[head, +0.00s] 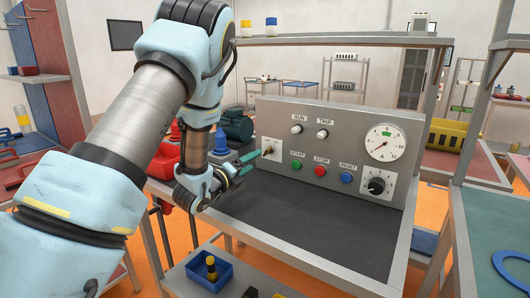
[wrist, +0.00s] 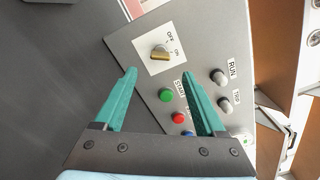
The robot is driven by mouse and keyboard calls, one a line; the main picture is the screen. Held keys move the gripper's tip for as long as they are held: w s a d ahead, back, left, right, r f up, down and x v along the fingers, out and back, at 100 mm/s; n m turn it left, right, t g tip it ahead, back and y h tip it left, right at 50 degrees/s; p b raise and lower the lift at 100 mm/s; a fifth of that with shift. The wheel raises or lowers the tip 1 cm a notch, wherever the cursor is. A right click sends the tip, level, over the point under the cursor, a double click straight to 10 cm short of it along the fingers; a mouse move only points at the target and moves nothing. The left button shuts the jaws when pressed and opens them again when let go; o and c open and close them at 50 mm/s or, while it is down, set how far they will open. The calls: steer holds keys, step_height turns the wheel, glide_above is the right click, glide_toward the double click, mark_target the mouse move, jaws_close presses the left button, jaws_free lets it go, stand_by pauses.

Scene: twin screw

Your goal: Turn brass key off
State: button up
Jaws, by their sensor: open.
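The brass key (wrist: 160,54) sits in a white plate (wrist: 146,38) marked OFF and ON on the grey control panel (wrist: 125,45). In the head view the key (head: 268,151) sticks out at the panel's left end. I cannot tell surely which mark it points at. My gripper (wrist: 159,74) is open and empty, its two teal fingers apart. In the wrist view the key appears beyond the fingertips, between their lines. In the head view my gripper (head: 250,164) is just left of and in front of the key, apparently not touching it.
Green (head: 296,164), red (head: 320,170) and blue (head: 346,178) buttons, RUN and TRIP lamps (head: 322,134), a dial gauge (head: 385,142) and a black knob (head: 376,185) are on the panel. The dark bench top (head: 300,225) before it is clear. A blue tray (head: 197,270) stands lower in front.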

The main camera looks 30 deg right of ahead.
mark_target(265, 154)
steer(key=p+x, duration=0.2)
steer(key=x, duration=0.5)
steer(key=shift+d+r+p, duration=0.1)
steer(key=shift+d+p, duration=0.05)
steer(key=shift+p, duration=0.2)
steer(key=shift+w+d, duration=0.4)
steer(key=shift+d, duration=0.2)
steer(key=shift+c, duration=0.3)
jaws_close()
